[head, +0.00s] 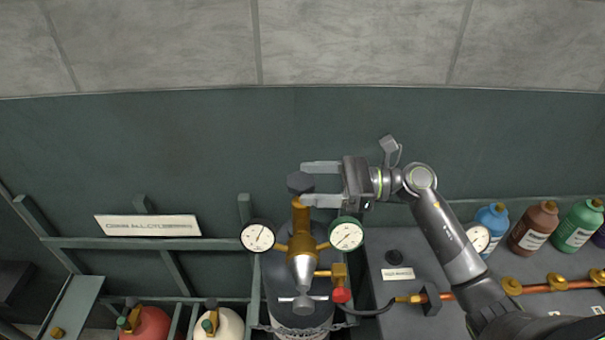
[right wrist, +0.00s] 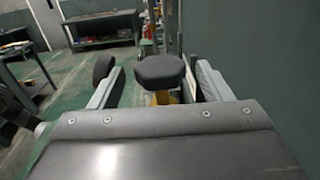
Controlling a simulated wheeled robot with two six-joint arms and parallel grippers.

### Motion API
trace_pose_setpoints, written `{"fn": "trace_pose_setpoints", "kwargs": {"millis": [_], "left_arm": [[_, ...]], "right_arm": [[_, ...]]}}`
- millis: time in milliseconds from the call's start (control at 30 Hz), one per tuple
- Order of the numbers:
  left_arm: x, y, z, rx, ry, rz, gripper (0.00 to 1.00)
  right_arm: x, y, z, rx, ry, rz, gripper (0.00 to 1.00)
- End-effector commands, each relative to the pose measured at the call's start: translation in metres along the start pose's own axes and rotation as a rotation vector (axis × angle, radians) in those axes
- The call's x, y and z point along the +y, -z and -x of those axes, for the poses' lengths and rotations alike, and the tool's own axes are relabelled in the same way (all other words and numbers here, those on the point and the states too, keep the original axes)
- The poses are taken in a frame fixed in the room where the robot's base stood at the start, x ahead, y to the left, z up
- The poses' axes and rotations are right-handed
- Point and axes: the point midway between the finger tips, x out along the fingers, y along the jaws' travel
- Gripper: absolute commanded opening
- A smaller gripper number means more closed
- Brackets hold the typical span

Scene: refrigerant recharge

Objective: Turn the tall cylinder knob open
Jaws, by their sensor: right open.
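The tall dark grey cylinder (head: 300,316) stands at the bottom centre of the head view, with a brass valve and regulator (head: 302,247) on top. Its dark knob (head: 299,183) sits at the top of the brass stem. My right gripper (head: 305,183) comes in from the right, its two fingers on either side of the knob. In the right wrist view the dark knob (right wrist: 160,71) stands between the two spread fingers, with visible gaps at both sides. The right gripper is open. My left gripper is not in view.
Two round gauges, one black-rimmed (head: 258,236) and one green-rimmed (head: 346,234), flank the regulator just below the gripper. A red knob (head: 341,295) and hose sit lower right. A red cylinder (head: 150,325) and a white cylinder (head: 219,325) stand left. Bottles (head: 533,226) line the right.

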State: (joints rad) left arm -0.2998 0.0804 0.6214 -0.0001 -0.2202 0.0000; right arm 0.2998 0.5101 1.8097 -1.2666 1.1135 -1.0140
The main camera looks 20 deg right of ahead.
Motion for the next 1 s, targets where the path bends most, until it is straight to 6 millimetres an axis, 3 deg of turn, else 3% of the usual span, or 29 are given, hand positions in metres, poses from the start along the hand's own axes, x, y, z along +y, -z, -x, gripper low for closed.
{"fn": "trace_pose_setpoints", "kwargs": {"millis": [300,633,1000], "left_arm": [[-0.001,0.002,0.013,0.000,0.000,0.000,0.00],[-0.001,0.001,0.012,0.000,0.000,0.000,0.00],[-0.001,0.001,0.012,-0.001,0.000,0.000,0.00]], "right_arm": [[0.000,-0.001,-0.024,-0.001,0.000,0.000,0.72],[0.000,0.000,-0.026,0.000,0.000,0.000,0.72],[0.000,0.000,-0.025,0.000,0.001,-0.001,0.27]]}}
